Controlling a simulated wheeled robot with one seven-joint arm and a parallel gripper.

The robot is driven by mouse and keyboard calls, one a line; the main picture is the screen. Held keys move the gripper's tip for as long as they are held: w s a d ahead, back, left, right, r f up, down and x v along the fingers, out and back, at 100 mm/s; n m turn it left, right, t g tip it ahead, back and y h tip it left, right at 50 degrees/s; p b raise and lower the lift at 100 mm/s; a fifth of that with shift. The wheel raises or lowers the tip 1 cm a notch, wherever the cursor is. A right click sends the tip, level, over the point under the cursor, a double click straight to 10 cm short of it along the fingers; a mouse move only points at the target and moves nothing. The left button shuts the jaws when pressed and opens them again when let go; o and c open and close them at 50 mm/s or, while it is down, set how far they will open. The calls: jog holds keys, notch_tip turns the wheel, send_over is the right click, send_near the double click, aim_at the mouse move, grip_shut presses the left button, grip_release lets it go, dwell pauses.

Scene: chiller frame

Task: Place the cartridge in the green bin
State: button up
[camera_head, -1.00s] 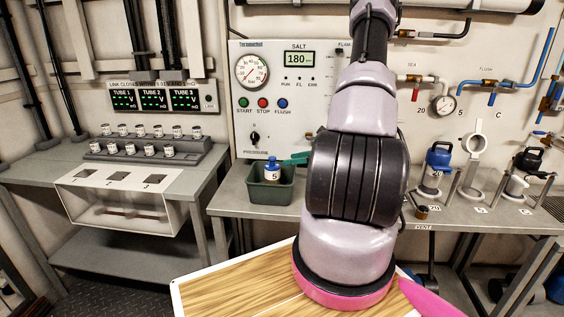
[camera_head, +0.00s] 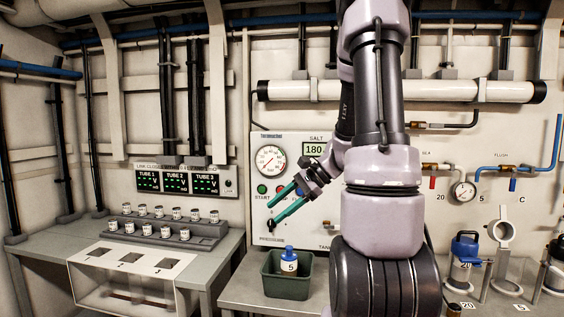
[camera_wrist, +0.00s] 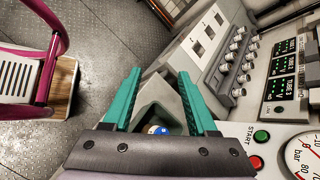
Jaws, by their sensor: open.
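The cartridge (camera_head: 289,259), a white body with a blue cap and the label 5, stands upright inside the green bin (camera_head: 271,285). The bin sits at the left end of the middle bench. My gripper (camera_head: 272,216) is open and empty, above the bin and apart from the cartridge, in front of the control panel. In the wrist view its two teal fingers (camera_wrist: 158,92) are spread wide. The blue cap (camera_wrist: 157,129) shows low between them, inside the bin (camera_wrist: 160,110). The cartridge's lower part is hidden by the bin's front wall.
A rack (camera_head: 165,233) of several small capped vials stands on the left bench, behind a box with numbered slots (camera_head: 128,258). The panel with a gauge (camera_head: 270,160) is close behind my gripper. Another blue-topped cartridge (camera_head: 465,250) stands at right.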

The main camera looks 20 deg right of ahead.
jog(key=s+a+r+n+t+h, duration=0.1)
jog(key=s+a+r+n+h, duration=0.1)
jog(key=s+r+n, duration=0.4)
jog(key=s+a+r+n+t+h, duration=0.2)
jog(key=s+r+n+h, duration=0.3)
jog(key=r, duration=0.4)
jog(key=shift+s+a+r+n, duration=0.2)
jog(key=shift+s+a+n, duration=0.35)
jog(key=shift+s, duration=0.65)
